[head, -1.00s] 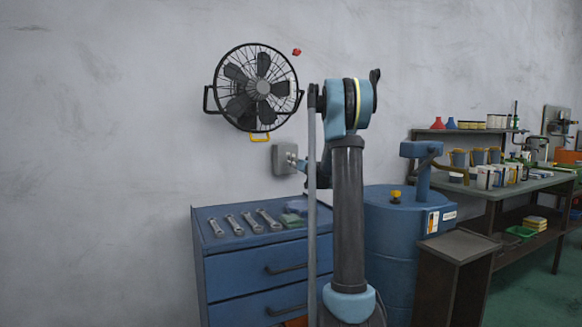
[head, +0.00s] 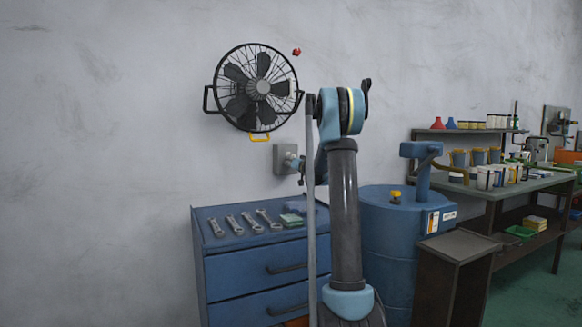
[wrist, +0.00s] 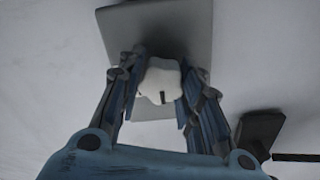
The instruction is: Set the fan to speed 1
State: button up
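The black wall fan (head: 258,88) hangs on the grey wall in the head view. Below it is a grey control box (head: 283,158), partly hidden by my gripper (head: 294,162). In the wrist view the box's grey plate (wrist: 150,30) carries a white lobed knob (wrist: 160,76) with a short dark mark, which points down in the picture. My gripper (wrist: 162,82) has one finger on each side of the knob, seemingly touching it. The box's lower part is mostly hidden behind the fingers and knob.
A blue tool cabinet (head: 262,258) with several wrenches (head: 247,221) on top stands below the box. A blue barrel (head: 390,235) and a dark stand (head: 455,260) are to the right. A workbench (head: 520,187) with jars lies further right. The left wall is bare.

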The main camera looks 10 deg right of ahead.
jog(key=shift+m, duration=0.3)
jog(key=m, duration=0.3)
jog(key=shift+d+m, duration=0.15)
jog(key=shift+m, duration=0.15)
jog(key=shift+d+f+m, duration=0.1)
jog(key=shift+m, duration=2.1)
jog(key=o, duration=1.1)
jog(key=shift+f, duration=0.1)
jog(key=v, duration=1.1)
jog(key=shift+s, duration=0.4)
